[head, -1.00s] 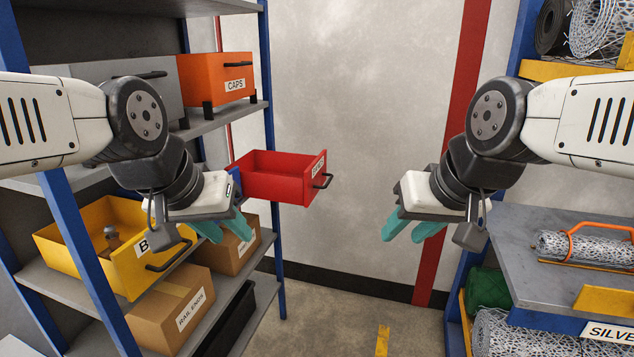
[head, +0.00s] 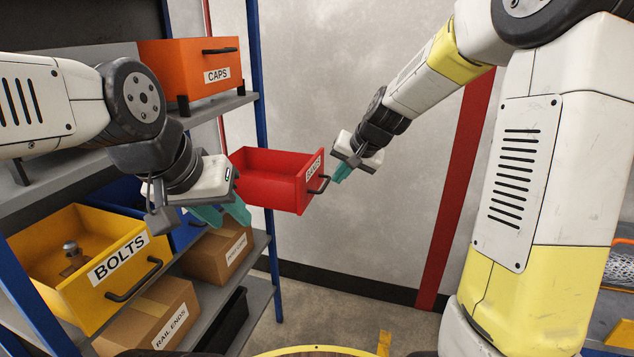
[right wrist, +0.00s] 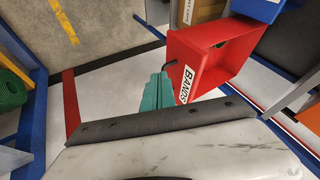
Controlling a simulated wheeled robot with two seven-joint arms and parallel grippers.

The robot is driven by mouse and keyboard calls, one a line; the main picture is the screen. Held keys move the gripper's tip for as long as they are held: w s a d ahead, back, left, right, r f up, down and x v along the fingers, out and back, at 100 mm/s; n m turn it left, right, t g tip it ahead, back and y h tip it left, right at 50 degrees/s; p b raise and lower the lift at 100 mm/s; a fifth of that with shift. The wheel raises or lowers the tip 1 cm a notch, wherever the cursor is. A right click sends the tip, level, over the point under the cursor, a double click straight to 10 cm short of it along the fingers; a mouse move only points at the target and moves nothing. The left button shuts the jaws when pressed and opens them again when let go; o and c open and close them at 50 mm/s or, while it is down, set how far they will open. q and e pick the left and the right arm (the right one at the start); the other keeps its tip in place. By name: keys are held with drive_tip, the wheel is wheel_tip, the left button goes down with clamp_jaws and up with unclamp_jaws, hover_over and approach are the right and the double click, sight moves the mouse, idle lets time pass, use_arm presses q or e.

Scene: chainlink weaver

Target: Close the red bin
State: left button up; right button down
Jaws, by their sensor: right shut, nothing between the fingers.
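The red bin (head: 272,188), labelled BANDS, is pulled out from the left shelf and appears empty in the head view. Its dark handle (head: 320,185) is on the front panel, facing right. My right gripper (head: 340,174) is shut and empty, with its teal fingertips just off the front panel near the handle. In the right wrist view the fingers (right wrist: 161,80) are beside the label of the red bin (right wrist: 212,52); I cannot tell whether they touch it. My left gripper (head: 222,214) is open and empty, in front of the shelf, left of and below the red bin.
A yellow BOLTS bin (head: 80,300) stands pulled out at lower left, with a blue bin (head: 187,232) behind it. An orange CAPS bin (head: 165,70) is on the shelf above. Cardboard boxes (head: 150,312) are below. Free space lies right of the red bin.

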drive_tip(key=shift+w+a+f, duration=1.05)
drive_tip(key=shift+a+f, duration=0.15)
drive_tip(key=shift+f, duration=0.15)
drive_tip(key=shift+w+a+f, duration=1.1)
drive_tip(key=shift+a+f, duration=0.05)
drive_tip(key=shift+f, duration=0.15)
drive_tip(key=shift+w+a+f, duration=1.05)
drive_tip(key=shift+a+f, duration=0.15)
drive_tip(key=shift+f, duration=0.15)
drive_tip(key=shift+a, duration=0.1)
